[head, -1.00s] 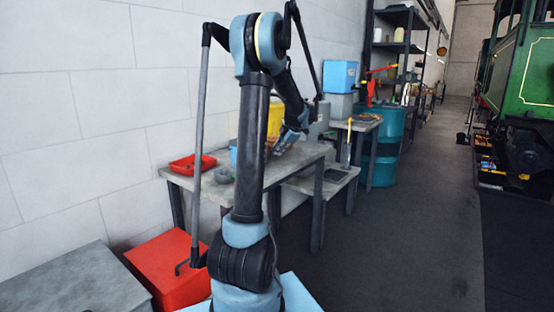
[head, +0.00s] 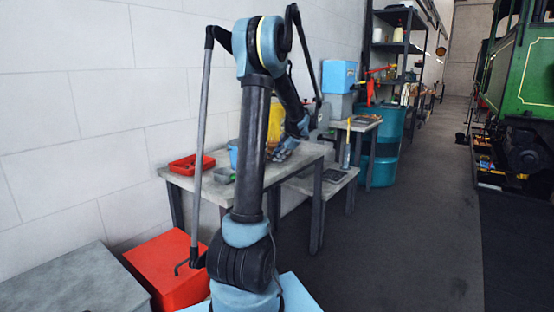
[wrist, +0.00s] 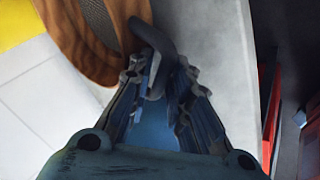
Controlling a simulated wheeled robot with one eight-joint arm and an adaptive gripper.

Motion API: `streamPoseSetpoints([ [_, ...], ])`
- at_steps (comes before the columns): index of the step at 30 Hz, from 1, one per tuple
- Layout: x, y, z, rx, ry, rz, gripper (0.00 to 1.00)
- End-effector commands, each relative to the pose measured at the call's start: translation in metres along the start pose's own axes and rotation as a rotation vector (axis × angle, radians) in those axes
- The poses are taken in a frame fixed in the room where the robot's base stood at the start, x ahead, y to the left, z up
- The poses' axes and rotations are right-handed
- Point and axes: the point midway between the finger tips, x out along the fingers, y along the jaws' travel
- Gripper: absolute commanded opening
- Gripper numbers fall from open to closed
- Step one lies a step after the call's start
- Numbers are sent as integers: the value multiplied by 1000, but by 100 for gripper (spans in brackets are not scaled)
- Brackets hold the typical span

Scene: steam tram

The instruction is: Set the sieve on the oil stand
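The sieve (wrist: 118,30) has a round wooden rim and a mesh inside. It fills the upper left of the wrist view, close to my gripper. Its dark curved handle (wrist: 168,48) reaches between my gripper's fingers (wrist: 160,75). The fingers stand close on both sides of the handle; I cannot tell whether they press on it. In the head view my gripper (head: 284,150) is low over the far part of the grey workbench (head: 300,158), and the sieve there is mostly hidden behind my arm. I cannot make out the oil stand for certain.
A red tray (head: 191,165), a blue container (head: 233,153) and a yellow container (head: 276,120) are on the bench. A lower side table (head: 325,185) and a teal drum (head: 385,170) stand beyond. The floor to the right is clear, up to the green tram (head: 530,80).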

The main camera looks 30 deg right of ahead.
Motion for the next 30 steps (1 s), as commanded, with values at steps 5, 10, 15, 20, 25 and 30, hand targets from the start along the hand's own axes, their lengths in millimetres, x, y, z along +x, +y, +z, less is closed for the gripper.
streamPoseSetpoints([
  [5,-30,-1,0,2,-2,1,19],
  [10,-64,-1,0,2,-1,1,19],
  [15,-90,0,-1,1,0,1,19],
  [20,-105,0,-1,1,0,0,19],
  [25,-111,0,-1,0,1,0,19],
  [30,-111,0,-1,0,1,0,19],
])
